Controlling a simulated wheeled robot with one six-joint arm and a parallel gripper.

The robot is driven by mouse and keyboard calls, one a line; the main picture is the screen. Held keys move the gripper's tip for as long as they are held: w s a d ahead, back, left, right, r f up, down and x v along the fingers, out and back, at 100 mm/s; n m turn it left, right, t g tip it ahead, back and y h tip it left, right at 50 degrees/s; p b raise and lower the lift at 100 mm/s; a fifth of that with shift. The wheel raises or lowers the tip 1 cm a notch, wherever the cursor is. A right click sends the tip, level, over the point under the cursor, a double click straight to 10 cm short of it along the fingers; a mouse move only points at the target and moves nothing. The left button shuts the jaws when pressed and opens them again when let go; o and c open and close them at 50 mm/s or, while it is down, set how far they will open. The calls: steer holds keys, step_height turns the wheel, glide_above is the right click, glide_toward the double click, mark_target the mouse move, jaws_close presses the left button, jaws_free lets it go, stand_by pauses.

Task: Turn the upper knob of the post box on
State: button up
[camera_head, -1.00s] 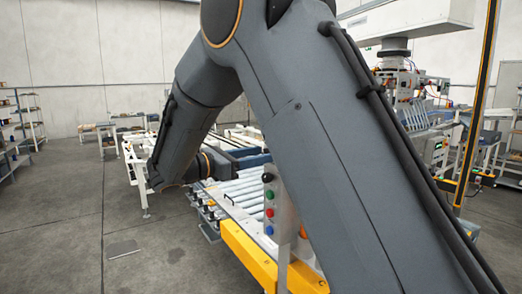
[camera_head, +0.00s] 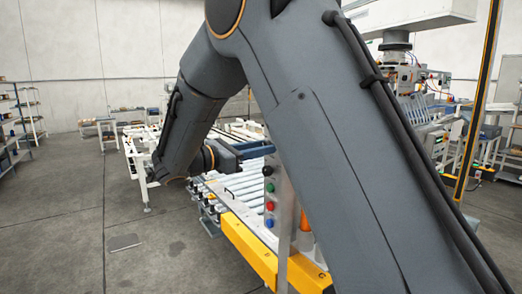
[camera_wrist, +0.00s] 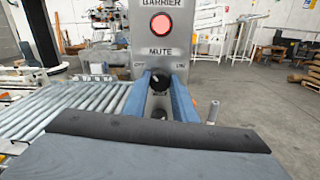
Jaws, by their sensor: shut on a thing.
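The grey post box (camera_wrist: 178,48) stands upright ahead in the wrist view, with a lit red lamp under the word BARRIER. Below it, the label MUTE has OFF on the left and ON on the right. The black upper knob (camera_wrist: 160,80) sits under that label, between the blue-grey fingers of my gripper (camera_wrist: 160,77), which is shut on it. The fingers cover its sides, and I cannot tell which way it points.
A roller conveyor (camera_wrist: 75,108) runs left of the box. In the head view, a grey panel (camera_head: 283,195) with coloured buttons stands by the conveyor's yellow end (camera_head: 250,247). Grey floor (camera_head: 70,220) is open at left. A short upright rod (camera_wrist: 213,111) is right of the fingers.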

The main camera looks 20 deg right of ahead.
steer(key=m+b, duration=1.5)
steer(key=b, duration=0.3)
steer(key=shift+f+m+g+b, duration=0.1)
steer(key=shift+m+g+b, duration=0.2)
steer(key=shift+b, duration=0.1)
steer(key=o, duration=1)
steer(key=shift+o, duration=0.2)
steer(key=shift+a, duration=0.1)
